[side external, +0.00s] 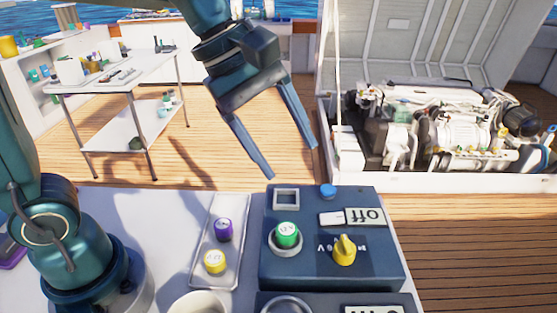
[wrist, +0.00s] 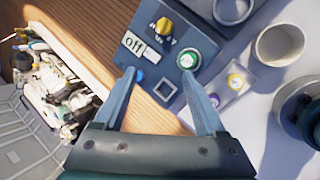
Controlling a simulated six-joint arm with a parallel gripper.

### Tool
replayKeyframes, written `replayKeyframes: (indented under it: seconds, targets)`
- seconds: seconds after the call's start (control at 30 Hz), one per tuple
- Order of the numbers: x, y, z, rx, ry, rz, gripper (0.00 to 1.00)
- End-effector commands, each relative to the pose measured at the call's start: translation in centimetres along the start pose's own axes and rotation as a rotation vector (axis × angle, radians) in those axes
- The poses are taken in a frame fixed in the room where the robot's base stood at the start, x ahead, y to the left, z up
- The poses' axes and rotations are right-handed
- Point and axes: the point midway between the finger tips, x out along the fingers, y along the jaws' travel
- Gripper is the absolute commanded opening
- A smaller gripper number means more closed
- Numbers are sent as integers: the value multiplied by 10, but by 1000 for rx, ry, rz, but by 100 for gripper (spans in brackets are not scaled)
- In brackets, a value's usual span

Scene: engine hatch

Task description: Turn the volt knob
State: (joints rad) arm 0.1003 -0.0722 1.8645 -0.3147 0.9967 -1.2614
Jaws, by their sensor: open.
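A yellow pointer knob (side external: 344,250), with voltage-like lettering beside it, stands on top of a dark blue control box (side external: 285,268). I take it to be the volt knob. In the wrist view the yellow knob (wrist: 166,27) is near the top of the box (wrist: 143,20), beyond the fingertips. My gripper (side external: 289,160) is open and empty, above and behind the box in the side view. In the wrist view its fingers (wrist: 159,74) are spread wide and apart from the knob. Nothing hides the knob's top.
The box also carries a green round piece (side external: 287,234) in a grey ring, a blue button (side external: 328,191) and an "off" label (side external: 364,217). A tray (side external: 204,269) beside it holds purple and yellow round pieces. A white cup (side external: 200,303) stands in front. The engine (side external: 450,130) is at right.

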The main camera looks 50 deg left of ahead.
Motion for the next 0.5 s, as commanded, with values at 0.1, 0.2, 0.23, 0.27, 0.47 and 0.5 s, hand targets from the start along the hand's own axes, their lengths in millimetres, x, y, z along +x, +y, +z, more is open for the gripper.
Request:
replayKeyframes:
  seconds: [0.1, 0.2, 0.23, 0.27, 0.47, 0.5]
  targets:
    - [-11, -11, -4, 86, 34, 25, 73]
    - [-18, -21, -8, 168, 64, 38, 73]
    - [-20, -24, -9, 193, 73, 42, 73]
    - [-22, -27, -10, 217, 82, 45, 73]
    - [-31, -50, -18, 398, 150, 56, 73]
    - [-32, -54, -20, 435, 163, 56, 73]
